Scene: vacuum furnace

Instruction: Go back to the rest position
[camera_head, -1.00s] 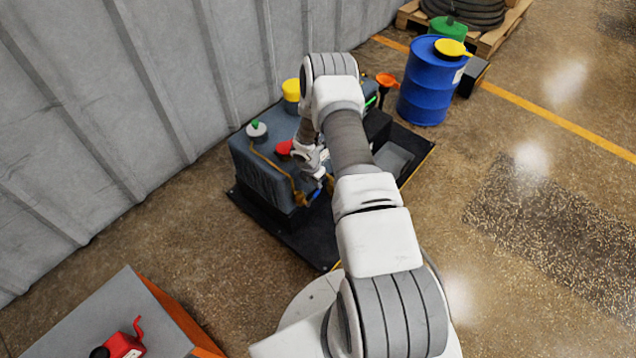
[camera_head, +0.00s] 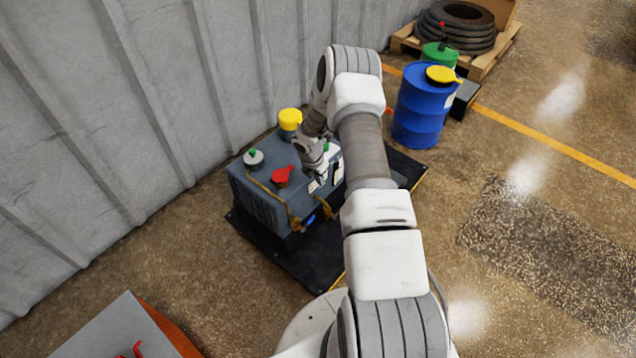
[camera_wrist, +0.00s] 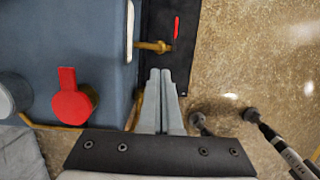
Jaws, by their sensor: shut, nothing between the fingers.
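My gripper (camera_wrist: 161,78) is shut and empty in the wrist view, with its two grey fingers side by side. It hangs over the edge of a blue-grey tank, next to a brass tap (camera_wrist: 152,46). In the head view my arm reaches over the blue-grey tank (camera_head: 262,198), and the wrist is just above the tank's right part. My fingertips are hard to make out there. The tank has a red cap (camera_head: 282,176), which also shows in the wrist view (camera_wrist: 72,104) to the left of my fingers.
The tank stands on a black mat (camera_head: 300,262) by a corrugated wall (camera_head: 90,130). A blue drum (camera_head: 420,112) and a pallet (camera_head: 486,58) with black hoses stand behind. A grey-topped box (camera_head: 118,332) is at the lower left. The floor on the right is clear.

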